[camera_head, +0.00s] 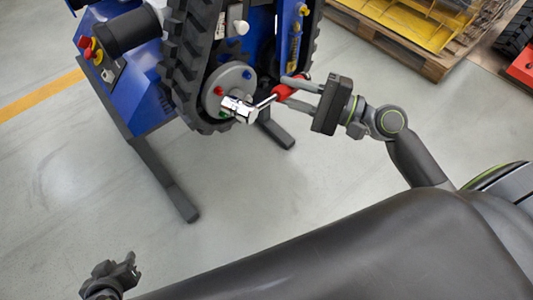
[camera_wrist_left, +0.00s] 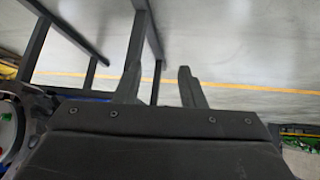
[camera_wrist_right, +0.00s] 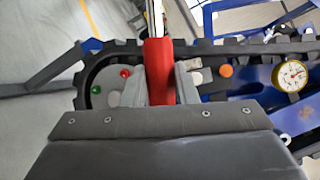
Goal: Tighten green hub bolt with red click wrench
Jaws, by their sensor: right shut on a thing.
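The red click wrench has a red handle (camera_head: 284,91) and a chrome head (camera_head: 238,108). My right gripper (camera_head: 293,90) is shut on the red handle, which also shows between its fingers in the right wrist view (camera_wrist_right: 159,72). The grey hub (camera_head: 235,76) sits inside the black track. The chrome head is over the hub's lower edge in the head view; whether it touches a bolt I cannot tell. The green bolt (camera_head: 222,114) is partly hidden beside the head; it shows clear in the right wrist view (camera_wrist_right: 96,90). My left gripper (camera_head: 122,268) is open and empty.
A red bolt (camera_head: 219,91) is also on the hub. The black track (camera_head: 186,60) and blue frame (camera_head: 150,85) stand close around it. A dark support leg (camera_head: 172,185) reaches over the floor. A wooden pallet (camera_head: 400,50) is at the back right. The near floor is clear.

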